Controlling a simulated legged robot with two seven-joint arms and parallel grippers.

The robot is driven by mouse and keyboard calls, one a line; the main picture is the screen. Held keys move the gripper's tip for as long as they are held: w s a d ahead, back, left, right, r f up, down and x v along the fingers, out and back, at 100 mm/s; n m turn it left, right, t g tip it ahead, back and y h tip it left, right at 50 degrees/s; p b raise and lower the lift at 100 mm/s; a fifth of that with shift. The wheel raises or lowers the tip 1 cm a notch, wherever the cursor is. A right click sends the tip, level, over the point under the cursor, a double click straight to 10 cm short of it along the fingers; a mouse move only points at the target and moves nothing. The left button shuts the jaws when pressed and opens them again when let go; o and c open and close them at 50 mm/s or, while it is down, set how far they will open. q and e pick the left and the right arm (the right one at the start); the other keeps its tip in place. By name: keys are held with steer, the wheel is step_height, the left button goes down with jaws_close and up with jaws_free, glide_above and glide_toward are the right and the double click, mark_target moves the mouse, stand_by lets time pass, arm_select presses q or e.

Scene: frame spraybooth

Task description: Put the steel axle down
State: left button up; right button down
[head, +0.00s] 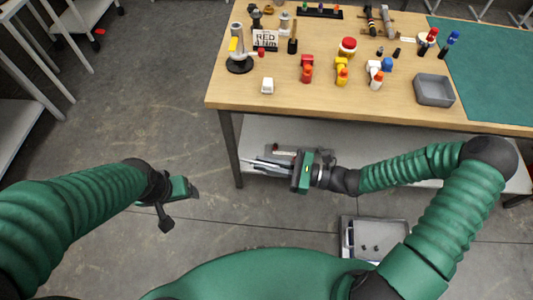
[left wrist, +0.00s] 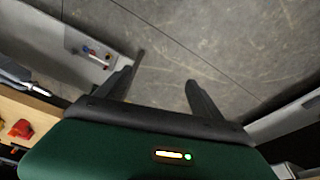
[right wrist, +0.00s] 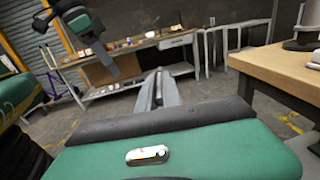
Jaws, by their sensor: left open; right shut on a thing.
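My right gripper (head: 256,164) is in front of the workbench's left part, over the lower shelf as seen from the head. Its fingers are shut on a thin, pale grey metal piece, apparently the steel axle (head: 268,162); the fingers hide much of it. In the right wrist view the closed fingers (right wrist: 158,88) point away from the camera, and the axle cannot be told apart from them. My left gripper (head: 180,206) is open and empty over the bare floor, left of the bench. Its two spread fingers (left wrist: 158,82) show in the left wrist view.
The wooden workbench (head: 290,95) carries a sign (head: 265,40), several coloured fittings, a grey bin (head: 434,90) and a green mat (head: 480,70). A pale lower shelf (head: 262,128) lies under it. A grey tray (head: 400,228) with small parts is low at right.

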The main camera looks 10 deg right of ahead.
arm_select(q)
steer(key=w+d+r+n, duration=0.1)
steer(key=d+r+n, duration=0.1)
steer(key=d, duration=0.1)
steer(key=w+d+r+n, duration=0.2)
steer(key=d, duration=0.1)
steer(key=w+d+r+n, duration=0.1)
steer(key=w+d+r, duration=0.1)
steer(key=shift+d+n+h, duration=0.4)
steer(key=c, duration=0.7)
arm_select(e)
steer(key=shift+d, duration=0.1)
arm_select(q)
steer(key=d+r+n, duration=0.2)
steer(key=d, duration=0.1)
steer(key=d+r+n, duration=0.2)
steer(key=d, duration=0.1)
steer(key=d+r+n, duration=0.2)
steer(key=d, duration=0.1)
steer(key=shift+w+d+r+h, duration=0.25)
steer(key=shift+r+h, duration=0.05)
steer(key=shift+r, duration=0.05)
steer(key=shift+c, duration=0.7)
steer(key=x, duration=1.2)
steer(key=shift+w+a+r, duration=0.1)
steer(key=shift+w, duration=0.1)
steer(key=shift+c, duration=0.3)
steer(key=shift+w+t, duration=0.1)
steer(key=shift+t, duration=0.2)
jaws_close()
